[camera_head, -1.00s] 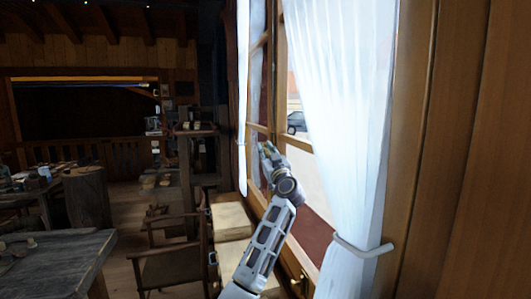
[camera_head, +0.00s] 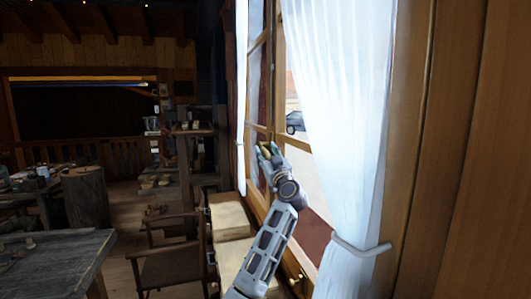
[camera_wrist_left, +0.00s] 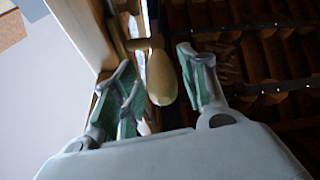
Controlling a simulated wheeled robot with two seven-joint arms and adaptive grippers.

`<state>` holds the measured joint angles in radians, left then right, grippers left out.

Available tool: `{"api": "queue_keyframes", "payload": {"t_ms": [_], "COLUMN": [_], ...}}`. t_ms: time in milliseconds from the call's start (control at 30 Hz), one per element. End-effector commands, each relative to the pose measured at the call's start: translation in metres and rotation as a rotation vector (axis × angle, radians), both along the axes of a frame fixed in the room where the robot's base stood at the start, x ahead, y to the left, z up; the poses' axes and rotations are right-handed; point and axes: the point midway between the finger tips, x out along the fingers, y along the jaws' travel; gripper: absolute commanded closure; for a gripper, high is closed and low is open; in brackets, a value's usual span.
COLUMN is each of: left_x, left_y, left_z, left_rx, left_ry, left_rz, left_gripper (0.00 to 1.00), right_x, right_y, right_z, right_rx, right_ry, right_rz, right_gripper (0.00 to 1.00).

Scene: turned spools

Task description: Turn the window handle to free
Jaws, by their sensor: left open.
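The window handle (camera_wrist_left: 162,80) is a pale yellow, rounded lever on the window frame, seen close up in the wrist view. My left gripper (camera_wrist_left: 158,64) is open, with green-padded fingers on either side of the handle. A gap shows between the handle and the right-hand finger; contact on the other side is hard to tell. In the head view, my left gripper (camera_head: 267,150) is up at the middle of the wooden window (camera_head: 277,60), and mostly hides the handle there. My right gripper is not in view.
A white curtain (camera_head: 345,130), tied back, hangs just right of my left arm. A brass fitting (camera_head: 298,281) sits low on the frame. A wooden chair (camera_head: 172,262), a workbench (camera_head: 50,268) and a stump (camera_head: 86,195) stand to the left, with open floor between.

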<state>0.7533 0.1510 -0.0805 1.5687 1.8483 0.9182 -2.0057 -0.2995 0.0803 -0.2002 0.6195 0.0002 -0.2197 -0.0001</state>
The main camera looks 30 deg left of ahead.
Motion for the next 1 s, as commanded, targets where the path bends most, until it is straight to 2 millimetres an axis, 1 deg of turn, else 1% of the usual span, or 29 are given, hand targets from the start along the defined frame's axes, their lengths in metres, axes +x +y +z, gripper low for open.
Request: {"api": "queue_keyframes", "payload": {"t_ms": [33,600,800,1000], "left_x": [-0.003,-0.044,-0.054,-0.057], "left_y": [-0.005,-0.060,-0.073,-0.077], "left_z": [-0.004,-0.031,-0.037,-0.039], "left_rx": [-0.002,-0.002,-0.001,0.000], "left_ry": [0.002,0.002,0.002,0.001], "left_rz": [-0.001,-0.003,-0.002,-0.001], "left_gripper": [0.57,0.57,0.57,0.57], "right_x": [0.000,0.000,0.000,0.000], "right_y": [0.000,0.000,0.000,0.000], "right_z": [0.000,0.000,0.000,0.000], "right_rx": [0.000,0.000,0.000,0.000], "right_ry": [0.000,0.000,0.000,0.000], "right_rz": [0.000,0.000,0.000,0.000], "right_gripper": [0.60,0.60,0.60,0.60]}}
